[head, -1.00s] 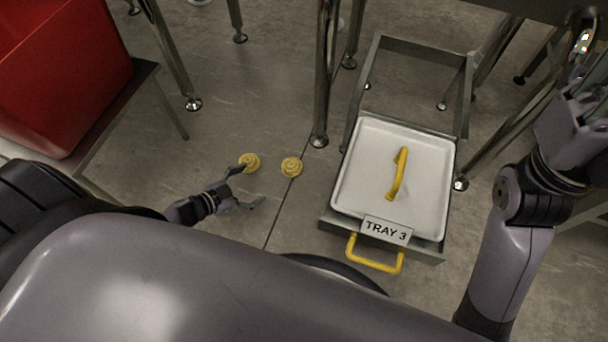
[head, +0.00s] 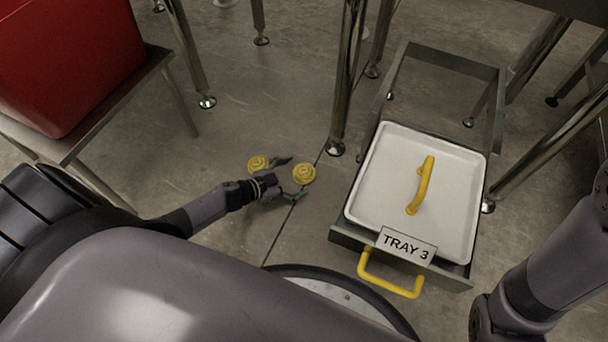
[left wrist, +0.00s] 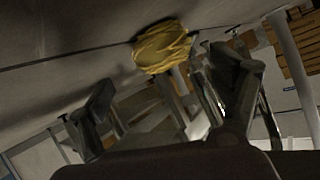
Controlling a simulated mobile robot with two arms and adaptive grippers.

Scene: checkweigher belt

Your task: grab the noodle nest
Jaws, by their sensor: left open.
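Two yellow noodle nests lie on the grey floor in the head view, a right one (head: 304,173) and a left one (head: 258,163). My left gripper (head: 288,178) is open and low by the floor, its fingers pointing at the right nest. The left nest is just beyond the gripper's far side, partly covered by it. In the left wrist view a nest (left wrist: 162,47) is ahead of the open fingers (left wrist: 160,100), roughly between their lines. No grip on it shows. My right gripper is out of view; only part of that arm shows at the right edge.
A grey drawer frame (head: 348,238) holds a white lidded tray (head: 385,170) with a yellow handle, labelled TRAY 3, right of the nests. A metal table leg (head: 345,90) stands behind them. A red bin (head: 70,60) sits on a stand at left.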

